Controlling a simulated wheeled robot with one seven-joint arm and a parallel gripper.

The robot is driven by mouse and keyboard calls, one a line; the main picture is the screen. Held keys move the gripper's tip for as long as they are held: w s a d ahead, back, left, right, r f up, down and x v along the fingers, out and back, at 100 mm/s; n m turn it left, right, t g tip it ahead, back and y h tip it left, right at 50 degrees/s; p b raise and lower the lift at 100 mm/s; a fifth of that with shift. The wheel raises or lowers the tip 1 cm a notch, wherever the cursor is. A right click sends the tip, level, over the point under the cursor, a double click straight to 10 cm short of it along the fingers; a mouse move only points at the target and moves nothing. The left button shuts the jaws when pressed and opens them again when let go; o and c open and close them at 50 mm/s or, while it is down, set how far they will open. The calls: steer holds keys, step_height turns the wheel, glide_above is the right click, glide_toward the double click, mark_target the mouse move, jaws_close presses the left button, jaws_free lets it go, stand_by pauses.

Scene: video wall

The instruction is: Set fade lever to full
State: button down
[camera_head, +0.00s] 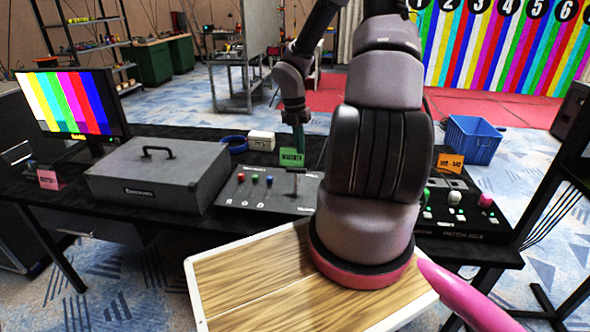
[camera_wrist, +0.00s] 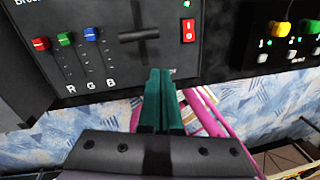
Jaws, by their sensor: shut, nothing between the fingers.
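A grey control panel (camera_head: 264,198) lies on the black table, with a dark lever (camera_head: 295,183) on its right part, which looks like the fade lever. In the wrist view the lever (camera_wrist: 138,36) appears as a dark T-shaped bar in a slot on the panel (camera_wrist: 108,68). The lever's exact setting cannot be told.
Red, green and blue sliders (camera_wrist: 66,40) sit left of the lever, and a red switch (camera_wrist: 188,31) sits right. A grey case (camera_head: 160,175) stands left of the panel. A patch box (camera_head: 460,215) stands right. My arm hides part of the table.

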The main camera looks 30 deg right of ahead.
steer(key=s+a+r+n+t, duration=0.1)
steer(key=s+a+n, duration=0.1)
steer(key=a, duration=0.1)
glide_above(296, 179)
steer(key=s+a, duration=0.2)
steer(key=shift+t+y, duration=0.3)
steer(key=shift+t, duration=0.1)
steer(key=f, duration=1)
steer(key=shift+d+f, duration=0.15)
steer(key=shift+d, duration=0.05)
steer(key=shift+w+d+f, duration=0.1)
steer(key=shift+w+d, duration=0.3)
steer(key=shift+w, duration=0.2)
